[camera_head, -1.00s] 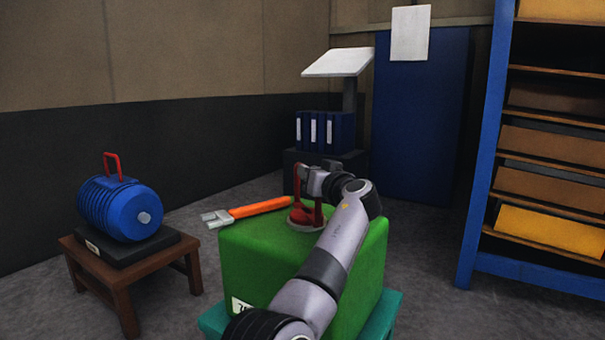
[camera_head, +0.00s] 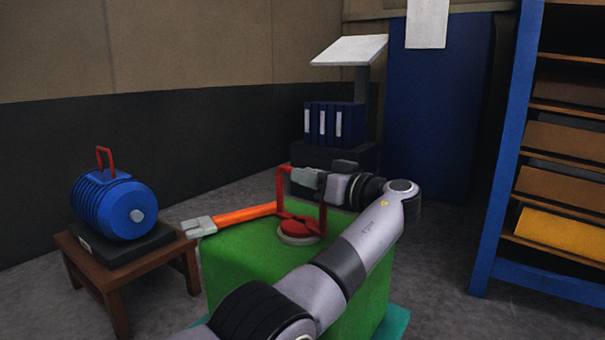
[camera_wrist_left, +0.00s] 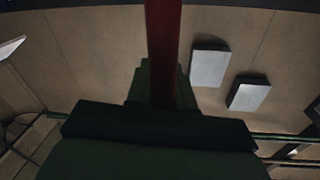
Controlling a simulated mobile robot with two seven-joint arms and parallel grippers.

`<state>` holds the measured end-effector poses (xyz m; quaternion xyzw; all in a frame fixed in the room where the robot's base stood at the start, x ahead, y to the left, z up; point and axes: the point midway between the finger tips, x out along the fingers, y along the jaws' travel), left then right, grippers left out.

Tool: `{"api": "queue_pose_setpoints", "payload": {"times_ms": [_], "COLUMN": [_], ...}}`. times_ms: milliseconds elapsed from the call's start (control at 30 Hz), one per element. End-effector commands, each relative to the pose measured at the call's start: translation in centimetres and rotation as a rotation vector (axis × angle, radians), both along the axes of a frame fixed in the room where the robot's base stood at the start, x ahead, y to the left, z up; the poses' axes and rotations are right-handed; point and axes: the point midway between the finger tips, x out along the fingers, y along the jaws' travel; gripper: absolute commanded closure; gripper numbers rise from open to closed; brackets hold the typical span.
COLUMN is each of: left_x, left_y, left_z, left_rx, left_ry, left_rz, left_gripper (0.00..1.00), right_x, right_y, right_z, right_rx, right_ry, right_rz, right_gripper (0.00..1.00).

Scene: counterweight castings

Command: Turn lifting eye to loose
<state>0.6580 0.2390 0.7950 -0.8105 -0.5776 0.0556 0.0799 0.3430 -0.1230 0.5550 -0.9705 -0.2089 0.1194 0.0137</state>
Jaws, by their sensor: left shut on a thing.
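The red lifting eye (camera_head: 302,228) stands on a pale round base on top of the green casting (camera_head: 245,268). My left gripper (camera_head: 297,177) is at the top of the eye's upright red loop, its jaws shut on it, with the arm reaching in from the front and bending in from the right. In the left wrist view, a red bar (camera_wrist_left: 163,50) runs down to the dark jaws of my left gripper (camera_wrist_left: 165,100). My right gripper is not in view.
An orange tool (camera_head: 245,214) with a pale end lies across the casting's back left. A blue motor (camera_head: 115,207) with a red handle sits on a brown stool (camera_head: 120,283) at left. Blue binders (camera_head: 335,123) stand behind; a shelf rack (camera_head: 510,150) stands at right.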

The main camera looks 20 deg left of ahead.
Motion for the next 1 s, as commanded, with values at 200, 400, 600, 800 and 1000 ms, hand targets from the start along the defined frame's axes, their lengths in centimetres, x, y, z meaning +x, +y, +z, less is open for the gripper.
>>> {"api": "queue_pose_setpoints", "payload": {"times_ms": [200,400,600,800,1000], "left_x": [-0.15,-0.16,-0.18,-0.18,-0.16], "left_y": [-0.25,-0.24,-0.21,-0.22,-0.1], "left_z": [-0.21,-0.24,-0.25,-0.12,-0.08], "left_rx": [-0.005,-0.004,-0.004,-0.003,-0.002], "left_ry": [0.006,0.007,0.006,0.003,0.002], "left_rz": [0.004,0.005,0.006,0.006,0.005], "left_gripper": [1.0,1.0,0.58,0.58,0.58], "right_x": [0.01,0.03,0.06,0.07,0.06], "right_y": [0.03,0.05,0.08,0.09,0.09], "right_z": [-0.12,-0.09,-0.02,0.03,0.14], "right_rx": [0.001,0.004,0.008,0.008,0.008], "right_ry": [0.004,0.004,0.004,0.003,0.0], "right_rz": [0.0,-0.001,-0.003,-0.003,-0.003], "right_gripper": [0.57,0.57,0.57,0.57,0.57]}}
